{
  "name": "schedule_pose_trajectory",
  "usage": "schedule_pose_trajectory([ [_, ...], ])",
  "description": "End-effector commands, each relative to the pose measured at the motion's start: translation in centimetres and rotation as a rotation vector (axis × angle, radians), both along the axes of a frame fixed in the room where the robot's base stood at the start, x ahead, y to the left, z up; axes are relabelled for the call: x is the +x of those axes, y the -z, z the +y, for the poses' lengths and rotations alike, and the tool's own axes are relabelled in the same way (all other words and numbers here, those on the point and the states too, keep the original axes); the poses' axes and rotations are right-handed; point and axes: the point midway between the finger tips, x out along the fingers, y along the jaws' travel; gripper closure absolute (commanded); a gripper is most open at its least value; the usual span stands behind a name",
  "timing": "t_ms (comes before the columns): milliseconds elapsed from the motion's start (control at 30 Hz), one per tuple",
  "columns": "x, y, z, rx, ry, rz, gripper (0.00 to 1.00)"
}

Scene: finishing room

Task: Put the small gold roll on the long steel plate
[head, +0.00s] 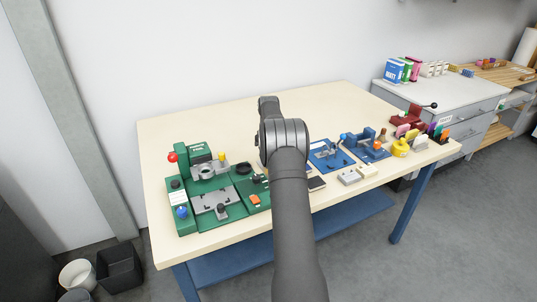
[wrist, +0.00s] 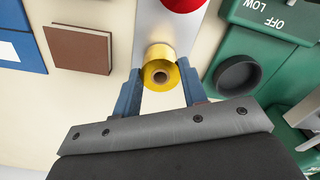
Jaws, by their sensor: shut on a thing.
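In the wrist view, the small gold roll (wrist: 158,55) with a dark hole in its end sits between the blue fingers of my gripper (wrist: 161,72). My gripper is shut on it. A long pale metal strip, apparently the steel plate (wrist: 148,22), runs up the picture behind the roll. A red round thing (wrist: 184,3) is at the strip's upper part. I cannot tell whether the roll touches the strip or is above it. In the head view my arm hides the gripper, the roll and the strip.
A brown square block (wrist: 78,50) and a blue-edged panel (wrist: 20,40) lie left of the strip. A green machine (wrist: 275,50) with a black round cup (wrist: 238,76) stands close on the right. In the head view, the cream table's (head: 330,105) back half is clear.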

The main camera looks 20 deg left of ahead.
Motion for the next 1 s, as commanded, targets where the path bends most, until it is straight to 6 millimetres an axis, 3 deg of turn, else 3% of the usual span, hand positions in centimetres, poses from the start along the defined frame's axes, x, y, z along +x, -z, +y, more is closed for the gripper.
schedule_pose_trajectory([
  [67, 0.0, 0.3, 0.0, -0.001, 0.0, 0.001, 0.84],
  [100, 0.0, 0.3, 0.0, 0.0, 0.0, 0.0, 0.57],
  [200, 0.0, 0.3, 0.0, 0.0, 0.0, 0.0, 0.39],
  [567, 0.0, -0.3, 0.0, 0.0, 0.0, 0.0, 0.39],
  [667, 0.1, -1.6, 0.0, 0.001, 0.0, -0.003, 0.39],
  [1000, 0.1, -8.7, 0.0, 0.001, 0.0, -0.003, 0.39],
])
